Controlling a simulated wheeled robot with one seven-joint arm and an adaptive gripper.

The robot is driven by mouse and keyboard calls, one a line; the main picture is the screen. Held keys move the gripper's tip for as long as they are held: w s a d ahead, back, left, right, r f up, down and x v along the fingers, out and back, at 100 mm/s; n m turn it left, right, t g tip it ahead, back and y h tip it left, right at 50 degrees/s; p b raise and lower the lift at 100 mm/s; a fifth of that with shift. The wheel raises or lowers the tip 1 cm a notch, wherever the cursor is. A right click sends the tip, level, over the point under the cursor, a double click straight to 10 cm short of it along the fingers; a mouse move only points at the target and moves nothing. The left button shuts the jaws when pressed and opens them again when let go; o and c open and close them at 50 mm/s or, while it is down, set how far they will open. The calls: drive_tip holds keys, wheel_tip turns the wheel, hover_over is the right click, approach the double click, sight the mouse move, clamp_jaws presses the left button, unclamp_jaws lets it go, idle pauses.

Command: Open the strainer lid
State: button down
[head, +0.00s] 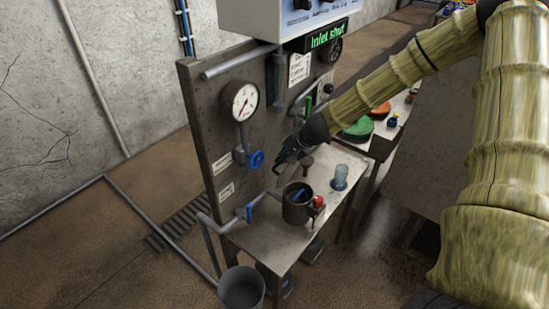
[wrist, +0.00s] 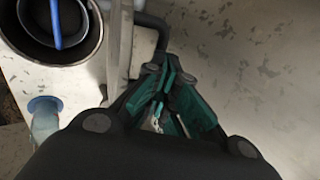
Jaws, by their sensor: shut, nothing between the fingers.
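The strainer (head: 297,213) is a dark round pot on the metal bench, with a red knob (head: 319,202) on its right side. Its top shows a dark hollow with a blue bar across it. In the wrist view the strainer (wrist: 97,38) is at the upper left, with the blue bar (wrist: 56,22) over a dark inner bowl. I cannot pick out a lid covering it. A pale upright strip (wrist: 119,50) stands between the strainer and my gripper; I cannot tell what it is. My gripper (head: 277,171) is shut and empty, above and behind the strainer. Its green fingers (wrist: 164,84) meet in the wrist view.
A blue-tinted cup (head: 340,179) stands right of the strainer on the bench (head: 258,238). A panel with a gauge (head: 241,102) and blue valve wheel (head: 256,160) rises behind. A sign above reads "Inlet shut" (head: 329,35). A bucket (head: 241,288) stands on the floor.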

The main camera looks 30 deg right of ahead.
drive_tip(key=shift+w+a+f, duration=0.15)
drive_tip(key=shift+w+a, duration=0.05)
drive_tip(key=shift+w, duration=0.25)
drive_tip(key=shift+w+a+f, duration=0.15)
drive_tip(key=shift+w+a, duration=0.05)
drive_tip(key=shift+w, duration=0.3)
